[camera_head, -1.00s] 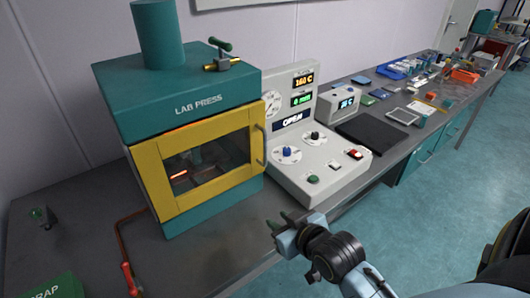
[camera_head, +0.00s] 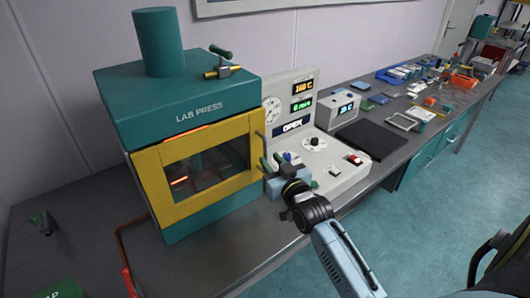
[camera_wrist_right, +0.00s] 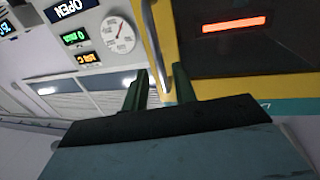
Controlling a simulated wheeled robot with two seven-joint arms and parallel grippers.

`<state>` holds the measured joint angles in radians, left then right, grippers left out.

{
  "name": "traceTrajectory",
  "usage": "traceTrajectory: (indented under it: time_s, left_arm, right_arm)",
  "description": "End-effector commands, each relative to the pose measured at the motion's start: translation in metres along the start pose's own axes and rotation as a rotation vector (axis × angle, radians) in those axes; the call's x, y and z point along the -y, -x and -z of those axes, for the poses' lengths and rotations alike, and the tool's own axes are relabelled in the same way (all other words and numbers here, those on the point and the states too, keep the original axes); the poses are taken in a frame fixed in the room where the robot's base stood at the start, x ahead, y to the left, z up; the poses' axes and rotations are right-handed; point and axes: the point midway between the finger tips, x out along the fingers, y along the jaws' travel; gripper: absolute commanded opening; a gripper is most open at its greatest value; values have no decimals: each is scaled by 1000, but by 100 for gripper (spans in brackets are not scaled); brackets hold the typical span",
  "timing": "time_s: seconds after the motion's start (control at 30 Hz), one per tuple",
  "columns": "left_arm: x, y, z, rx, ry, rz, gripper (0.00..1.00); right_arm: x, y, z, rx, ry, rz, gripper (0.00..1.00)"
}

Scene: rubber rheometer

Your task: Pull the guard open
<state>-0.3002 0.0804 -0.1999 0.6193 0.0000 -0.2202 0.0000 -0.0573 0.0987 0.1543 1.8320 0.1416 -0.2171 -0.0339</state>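The guard is a yellow-framed door with a dark window (camera_head: 205,165) on the front of the teal lab press (camera_head: 180,95). It looks shut. Its slim upright handle (camera_head: 260,143) is at the guard's right edge. My right gripper (camera_head: 270,163) is open at the handle. In the right wrist view the handle (camera_wrist_right: 158,45) comes down between the two green fingertips (camera_wrist_right: 160,88), with gaps visible on both sides. I cannot tell whether either finger touches it. My left gripper is not in view.
The control panel (camera_head: 325,172) with dials and buttons stands right of the press, close to my right gripper. Trays and small items crowd the bench farther right. The bench front edge is below my wrist.

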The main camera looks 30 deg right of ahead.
Motion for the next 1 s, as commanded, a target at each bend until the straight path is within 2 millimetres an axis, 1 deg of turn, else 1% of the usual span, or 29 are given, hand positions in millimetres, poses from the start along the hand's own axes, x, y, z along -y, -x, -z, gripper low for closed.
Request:
traceTrajectory:
  time_s: [0.03,0.1,0.2,0.3,0.43,0.67,0.77,0.9,1.0]
  left_arm:
    - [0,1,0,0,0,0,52]
    - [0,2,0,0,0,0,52]
    - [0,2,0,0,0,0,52]
    - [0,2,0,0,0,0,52]
    - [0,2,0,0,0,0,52]
    - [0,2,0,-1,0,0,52]
    - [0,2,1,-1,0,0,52]
    - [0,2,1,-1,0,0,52]
    - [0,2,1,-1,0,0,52]
  right_arm:
    - [0,-11,1,-1,0,0,28]
    - [0,-22,1,-1,0,0,28]
    - [0,-34,0,0,0,1,28]
    - [0,-41,0,1,1,1,28]
    - [0,-45,-1,2,1,1,28]
    - [0,-45,-1,2,1,1,28]
    - [0,-45,-1,2,1,1,17]
    - [0,-45,-1,1,1,1,0]
    - [0,-45,-1,1,0,1,0]
